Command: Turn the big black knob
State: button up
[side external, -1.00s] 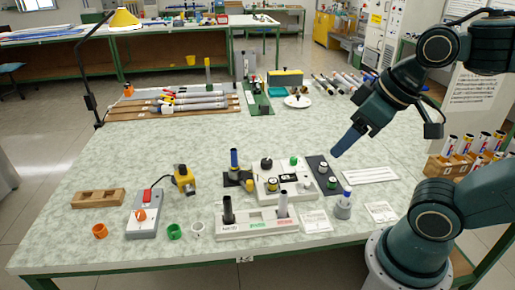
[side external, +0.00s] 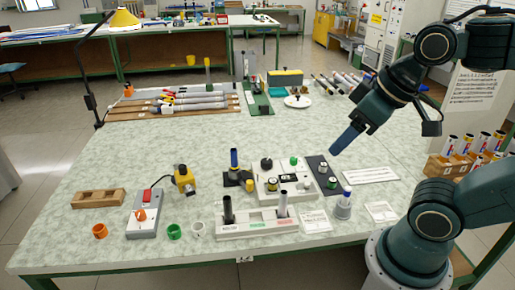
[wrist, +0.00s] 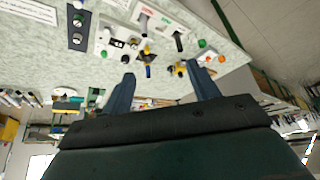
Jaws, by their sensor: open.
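The big black knob (side external: 266,163) stands at the back left corner of a white panel (side external: 262,193) in the side view. In the wrist view the black knob (wrist: 126,59) shows near the tip of the left finger. The panel also has a green knob (side external: 293,160) and a dark display (side external: 289,178). My gripper (side external: 335,149) is above the table to the right of the panel, tilted down to the left. In the wrist view my gripper (wrist: 160,70) has its two blue fingers wide apart with nothing held between them.
A dark plate (side external: 322,169) with small knobs lies right of the panel. A blue-topped post (side external: 234,160) stands left of it. A rack with rods (side external: 256,223) is in front. A yellow device (side external: 184,180) and grey switch box (side external: 143,217) are further left.

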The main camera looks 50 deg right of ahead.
jog(key=w+d+r+m+g, duration=0.1)
jog(key=w+d+r+m, duration=0.15)
jog(key=w, duration=0.65)
jog(key=m+g, duration=0.5)
jog(key=m, duration=0.4)
send_over(267, 161)
notch_tip(267, 161, down, 20)
jog(key=shift+a, duration=0.1)
notch_tip(267, 161, down, 14)
jog(key=shift+r, duration=0.15)
